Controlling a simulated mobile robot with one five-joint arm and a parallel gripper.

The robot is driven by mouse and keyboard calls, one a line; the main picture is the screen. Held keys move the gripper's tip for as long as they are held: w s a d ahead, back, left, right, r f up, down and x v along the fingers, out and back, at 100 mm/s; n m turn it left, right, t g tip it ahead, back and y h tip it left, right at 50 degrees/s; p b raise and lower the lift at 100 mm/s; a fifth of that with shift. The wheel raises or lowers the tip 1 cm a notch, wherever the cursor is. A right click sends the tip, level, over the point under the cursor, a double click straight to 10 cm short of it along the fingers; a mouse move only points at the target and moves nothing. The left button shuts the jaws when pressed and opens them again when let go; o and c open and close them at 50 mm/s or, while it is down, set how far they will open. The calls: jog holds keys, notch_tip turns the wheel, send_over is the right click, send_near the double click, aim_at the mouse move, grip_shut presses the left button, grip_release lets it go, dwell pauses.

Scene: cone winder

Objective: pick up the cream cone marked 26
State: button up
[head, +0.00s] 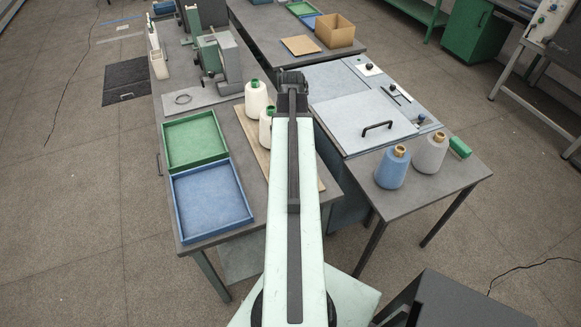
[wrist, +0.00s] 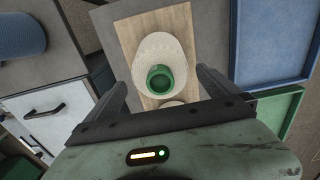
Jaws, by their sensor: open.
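Two cream cones with green tops stand on a wooden board. In the head view one is farther (head: 256,95) and one nearer (head: 265,128), the nearer partly hidden by my arm. In the wrist view a cream cone (wrist: 163,45) shows from above, its green top between the fingers of my open gripper (wrist: 161,76). The fingers appear apart from it. Part of another pale cone (wrist: 172,104) shows behind the gripper body. No number can be read on any cone, so I cannot tell which is marked 26. In the head view my arm hides the fingers.
Left of the cones lie a green tray (head: 193,139) and a blue tray (head: 208,220). A grey machine (head: 217,58) stands behind. To the right are a handled panel (head: 362,120), a blue cone (head: 392,168), a grey cone (head: 431,152) and a green block (head: 460,147).

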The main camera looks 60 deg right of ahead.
notch_tip(320, 180, down, 5)
jog(key=b, duration=0.3)
jog(key=shift+w+r+b, duration=0.1)
jog(key=shift+r+b, duration=0.1)
jog(key=shift+b, duration=0.1)
jog(key=shift+r, duration=0.15)
jog(key=c, duration=1.4)
